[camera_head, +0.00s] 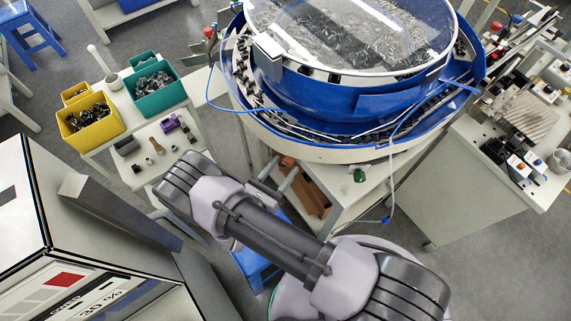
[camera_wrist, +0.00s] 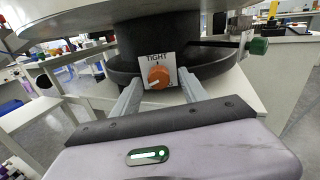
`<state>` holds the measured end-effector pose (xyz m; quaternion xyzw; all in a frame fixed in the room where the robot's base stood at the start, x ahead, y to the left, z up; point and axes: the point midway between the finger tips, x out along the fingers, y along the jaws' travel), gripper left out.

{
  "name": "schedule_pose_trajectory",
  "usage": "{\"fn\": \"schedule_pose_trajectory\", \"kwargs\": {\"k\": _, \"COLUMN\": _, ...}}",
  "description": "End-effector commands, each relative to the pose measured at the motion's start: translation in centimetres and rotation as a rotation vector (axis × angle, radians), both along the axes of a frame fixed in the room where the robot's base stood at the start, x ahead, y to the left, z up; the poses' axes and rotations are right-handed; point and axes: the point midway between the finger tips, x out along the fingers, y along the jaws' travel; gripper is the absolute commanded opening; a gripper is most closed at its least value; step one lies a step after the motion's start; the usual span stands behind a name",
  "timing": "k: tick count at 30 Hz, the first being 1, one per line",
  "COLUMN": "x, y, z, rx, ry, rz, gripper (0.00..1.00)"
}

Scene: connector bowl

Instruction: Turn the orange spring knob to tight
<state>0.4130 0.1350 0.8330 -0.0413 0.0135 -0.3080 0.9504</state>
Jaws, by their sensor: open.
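The orange spring knob (camera_wrist: 158,77) shows in the wrist view on a small white plate marked TIGHT, fixed to the dark base under the bowl. TIGHT is printed above the knob. A pale pointer line on the knob seems to lie toward its lower left, away from the word. My gripper (camera_wrist: 159,88) is open, with one finger on each side of the plate in the picture. I cannot tell whether the fingertips reach the knob. In the head view, my gripper (camera_head: 279,174) is low beside the bowl stand, and I cannot make out the knob clearly there.
The blue-rimmed bowl feeder (camera_head: 350,105) overhangs my gripper. A side table with a yellow bin (camera_head: 88,124) and a green bin (camera_head: 156,88) stands at left. A white cabinet (camera_head: 100,235) is at lower left.

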Motion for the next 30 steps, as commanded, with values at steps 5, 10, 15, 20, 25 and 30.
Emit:
{"fn": "schedule_pose_trajectory", "kwargs": {"k": 5, "x": 1.17, "y": -0.90, "z": -0.01, "rx": 0.000, "ry": 0.000, "rz": -0.001, "gripper": 0.52}}
{"fn": "schedule_pose_trajectory", "kwargs": {"k": 10, "x": 1.31, "y": -0.94, "z": 0.03, "rx": 0.001, "ry": -0.001, "rz": 0.000, "gripper": 0.52}}
{"fn": "schedule_pose_trajectory", "kwargs": {"k": 15, "x": 1.29, "y": -0.93, "z": 0.03, "rx": 0.001, "ry": -0.001, "rz": 0.000, "gripper": 0.36}}
{"fn": "schedule_pose_trajectory", "kwargs": {"k": 20, "x": 1.28, "y": -0.93, "z": 0.03, "rx": 0.001, "ry": -0.001, "rz": 0.000, "gripper": 0.04}}
{"fn": "schedule_pose_trajectory", "kwargs": {"k": 25, "x": 1.26, "y": -0.94, "z": 0.02, "rx": 0.002, "ry": -0.001, "rz": -0.001, "gripper": 0.00}}
{"fn": "schedule_pose_trajectory", "kwargs": {"k": 30, "x": 1.27, "y": -0.93, "z": -0.01, "rx": 0.026, "ry": -0.019, "rz": -0.001, "gripper": 0.00}}
